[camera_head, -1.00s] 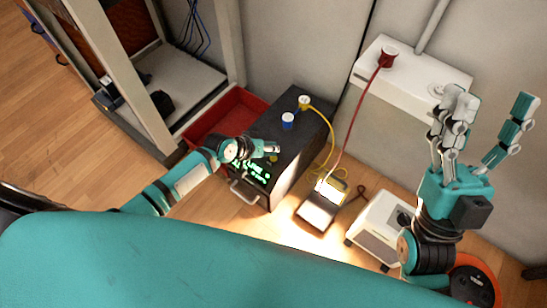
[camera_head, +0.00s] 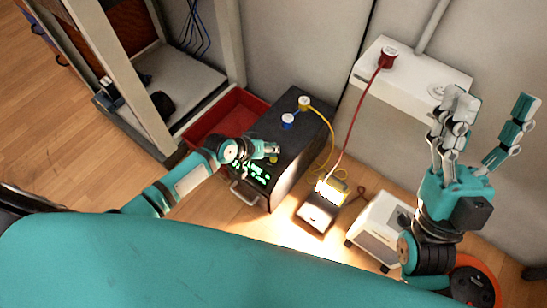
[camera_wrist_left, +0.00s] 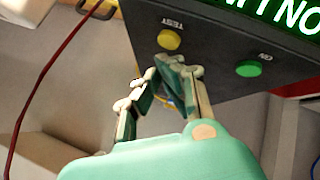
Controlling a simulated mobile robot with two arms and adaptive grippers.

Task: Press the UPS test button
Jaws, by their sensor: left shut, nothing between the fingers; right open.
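The UPS is a black box (camera_head: 306,131) on the floor with green lit text on its display (camera_head: 258,174). In the left wrist view its panel (camera_wrist_left: 218,57) carries a yellow button (camera_wrist_left: 169,39) labelled TEST and a green button (camera_wrist_left: 248,68) labelled ON. My left gripper (camera_head: 273,150) is shut and empty in front of the UPS. In the left wrist view its fingertips (camera_wrist_left: 170,68) are just below the yellow button, seemingly a little apart from it. My right gripper (camera_head: 487,123) is open and empty, raised at the right.
A red cable (camera_head: 354,115) and a yellow cable (camera_head: 331,137) run close by.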

